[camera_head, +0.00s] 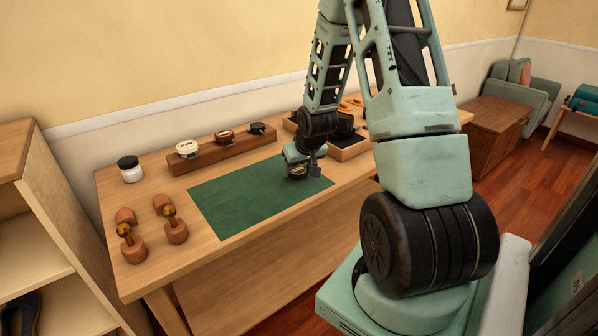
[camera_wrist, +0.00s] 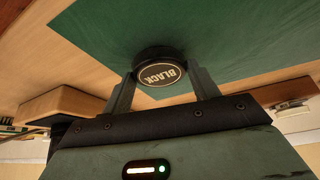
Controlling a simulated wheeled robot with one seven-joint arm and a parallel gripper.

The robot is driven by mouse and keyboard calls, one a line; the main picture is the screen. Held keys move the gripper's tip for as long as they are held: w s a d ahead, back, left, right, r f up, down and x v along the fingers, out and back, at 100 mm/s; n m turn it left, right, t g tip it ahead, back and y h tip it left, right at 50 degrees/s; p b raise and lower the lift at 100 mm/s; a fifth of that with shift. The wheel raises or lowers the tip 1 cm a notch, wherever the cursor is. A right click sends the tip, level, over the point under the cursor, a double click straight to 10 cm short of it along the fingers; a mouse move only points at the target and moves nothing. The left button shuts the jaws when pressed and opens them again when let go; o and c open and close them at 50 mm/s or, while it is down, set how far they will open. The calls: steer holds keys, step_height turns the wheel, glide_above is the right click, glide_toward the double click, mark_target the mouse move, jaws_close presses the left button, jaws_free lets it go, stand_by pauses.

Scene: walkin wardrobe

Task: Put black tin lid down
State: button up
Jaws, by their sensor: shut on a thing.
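The black tin lid (camera_wrist: 158,73) is round, with a pale ring and the word BLACK on its top. It sits between the two fingers of my gripper (camera_head: 300,171), which is shut on it. In the head view my gripper is low over the right part of the green mat (camera_head: 235,205), near its back right corner. In the wrist view the lid is close over the mat (camera_wrist: 235,30); I cannot tell whether it touches. The lid's underside is hidden.
Behind the mat, a wooden rack (camera_head: 236,150) holds several tins. A white jar with a black lid (camera_head: 130,169) stands at the back left. Wooden shoe trees (camera_head: 170,220) lie at left. A wooden tray (camera_head: 347,152) is close right of my gripper. The mat's left and middle are clear.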

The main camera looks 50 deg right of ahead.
steer(key=shift+f, duration=0.55)
